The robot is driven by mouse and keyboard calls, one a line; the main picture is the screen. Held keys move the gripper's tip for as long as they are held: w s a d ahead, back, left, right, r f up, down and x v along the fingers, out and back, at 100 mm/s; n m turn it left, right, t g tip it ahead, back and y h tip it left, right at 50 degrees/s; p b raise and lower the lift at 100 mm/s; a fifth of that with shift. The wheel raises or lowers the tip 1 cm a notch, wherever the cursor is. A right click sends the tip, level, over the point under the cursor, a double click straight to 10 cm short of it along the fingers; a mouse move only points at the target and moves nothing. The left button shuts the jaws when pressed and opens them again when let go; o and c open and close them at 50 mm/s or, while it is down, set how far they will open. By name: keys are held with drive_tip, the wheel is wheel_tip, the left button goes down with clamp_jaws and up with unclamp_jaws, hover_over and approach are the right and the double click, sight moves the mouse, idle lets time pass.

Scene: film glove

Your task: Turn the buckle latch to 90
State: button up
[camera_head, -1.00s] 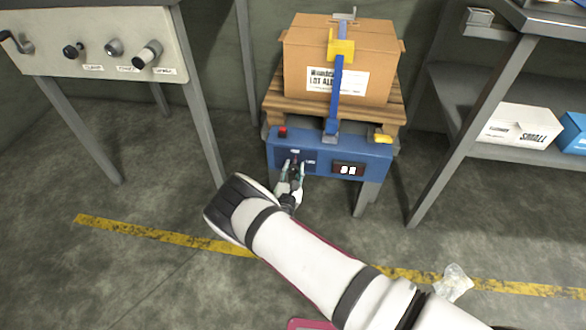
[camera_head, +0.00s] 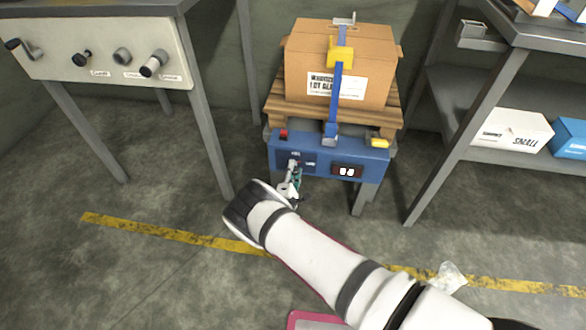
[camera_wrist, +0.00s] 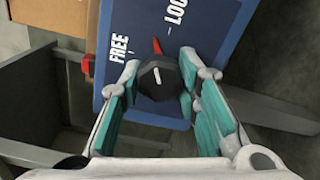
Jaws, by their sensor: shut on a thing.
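A dark faceted knob (camera_wrist: 157,82) with a white line sits on the front of a blue panel (camera_wrist: 185,30). A red pointer beside it lies between the printed words FREE and LOCK, the last partly cut off. In the wrist view my gripper (camera_wrist: 160,68) has its teal-padded fingers on both sides of the knob, shut on it. In the head view my gripper (camera_head: 291,176) is at the left part of the blue unit (camera_head: 320,165), and it hides most of the knob. A yellow buckle (camera_head: 341,56) sits on a blue strap (camera_head: 334,100) over the box.
The strapped cardboard box (camera_head: 305,60) rests on a wooden pallet (camera_head: 300,112) above the blue unit. The unit has a small display (camera_head: 347,170), a red part and a yellow part. A control table (camera_head: 100,50) stands left, shelving (camera_head: 480,110) right. The floor between is mostly clear.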

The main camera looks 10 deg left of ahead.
drive_tip(key=m+p, duration=0.2)
drive_tip(key=m, duration=0.3)
drive_tip(key=shift+r+m, duration=0.1)
drive_tip(key=shift+m, duration=0.2)
idle(0.4)
drive_tip(key=o, duration=1.2)
drive_tip(key=s, duration=1.2)
drive_tip(key=shift+a, duration=0.25)
